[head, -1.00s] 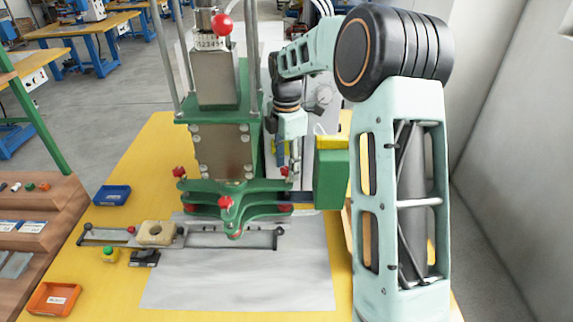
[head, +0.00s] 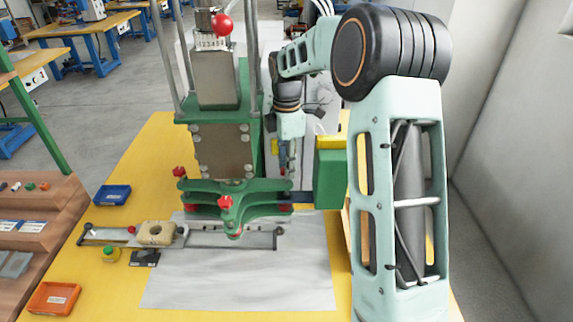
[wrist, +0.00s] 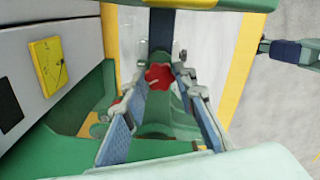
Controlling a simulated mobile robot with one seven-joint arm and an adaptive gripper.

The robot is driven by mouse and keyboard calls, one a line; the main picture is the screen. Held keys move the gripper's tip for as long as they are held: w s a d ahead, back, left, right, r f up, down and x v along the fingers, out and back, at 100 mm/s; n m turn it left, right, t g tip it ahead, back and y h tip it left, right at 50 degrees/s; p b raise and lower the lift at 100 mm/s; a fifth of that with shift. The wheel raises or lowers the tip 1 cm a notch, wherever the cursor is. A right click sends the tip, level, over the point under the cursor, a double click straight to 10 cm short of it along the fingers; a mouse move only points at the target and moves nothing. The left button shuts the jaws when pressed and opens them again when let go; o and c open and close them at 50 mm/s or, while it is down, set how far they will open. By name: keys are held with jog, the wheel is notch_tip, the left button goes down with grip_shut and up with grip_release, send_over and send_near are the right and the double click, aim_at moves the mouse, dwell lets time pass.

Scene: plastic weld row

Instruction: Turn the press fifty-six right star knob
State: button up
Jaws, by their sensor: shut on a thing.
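The press (head: 222,150) stands on the yellow table, with a green clamp plate (head: 235,187) carrying red star knobs. A left knob (head: 179,171) and a front knob (head: 225,202) show in the head view. The right star knob is hidden there behind my gripper (head: 284,166), which points down at the plate's right side. How far the knob is turned cannot be told.
A green box with a yellow top (head: 331,175) stands close to the right of my gripper. A rail with a beige block (head: 155,233) lies in front of the press. Blue (head: 112,195) and orange (head: 53,298) trays are at left. The grey sheet (head: 235,280) is mostly clear.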

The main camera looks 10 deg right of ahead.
jog(key=m, duration=0.5)
jog(key=shift+m, duration=0.4)
dwell(0.4)
jog(key=o, duration=1.1)
notch_tip(320, 180, up, 12)
jog(key=shift+r, duration=0.1)
